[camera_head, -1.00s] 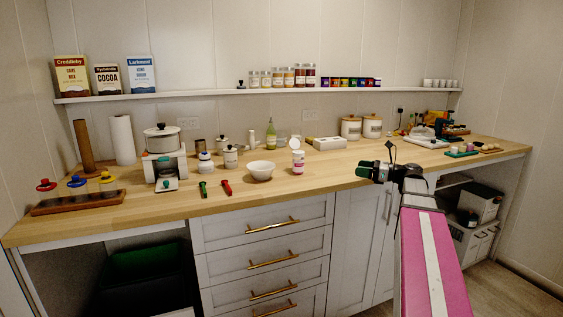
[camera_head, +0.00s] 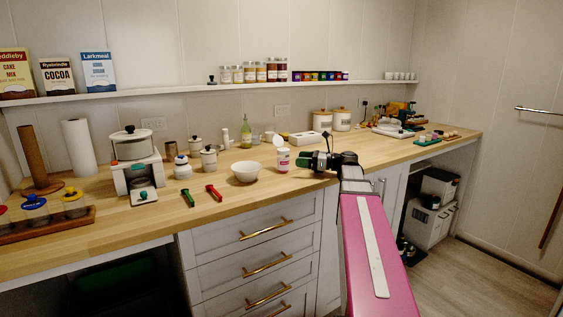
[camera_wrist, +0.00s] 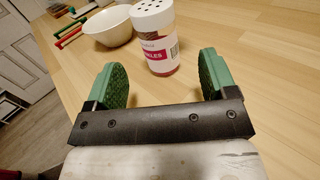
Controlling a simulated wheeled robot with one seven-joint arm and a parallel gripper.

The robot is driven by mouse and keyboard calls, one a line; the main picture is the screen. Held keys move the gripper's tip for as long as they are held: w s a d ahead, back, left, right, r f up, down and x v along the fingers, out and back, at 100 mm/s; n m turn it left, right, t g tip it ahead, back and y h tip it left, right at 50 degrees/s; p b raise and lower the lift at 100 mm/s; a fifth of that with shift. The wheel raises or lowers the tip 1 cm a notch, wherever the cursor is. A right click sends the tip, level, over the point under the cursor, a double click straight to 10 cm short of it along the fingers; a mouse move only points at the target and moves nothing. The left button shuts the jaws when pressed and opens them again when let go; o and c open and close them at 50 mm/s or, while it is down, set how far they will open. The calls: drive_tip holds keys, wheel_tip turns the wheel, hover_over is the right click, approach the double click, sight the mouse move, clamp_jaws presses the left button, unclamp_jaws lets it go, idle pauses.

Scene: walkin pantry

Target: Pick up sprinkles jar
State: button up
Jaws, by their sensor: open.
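In the wrist view the jar (camera_wrist: 155,38) has a white perforated top, a white and pink label and reddish contents. My gripper (camera_wrist: 163,75) is open, its two green pads apart, with the jar beyond and roughly between the fingertips, not gripped. In the head view my gripper (camera_head: 306,160) is close to the right side of the jar at counter height.
The white bowl (camera_head: 245,171) is just left of the jar. Red (camera_head: 214,193) and green (camera_head: 187,198) handled tools lie further left. A green bottle (camera_head: 246,133) and canisters (camera_head: 322,121) stand behind. The counter front (camera_head: 150,229) is clear.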

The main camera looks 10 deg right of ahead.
sight(283, 158)
drive_tip(key=x, duration=0.7)
drive_tip(key=shift+a, duration=0.4)
drive_tip(key=c, duration=1.1)
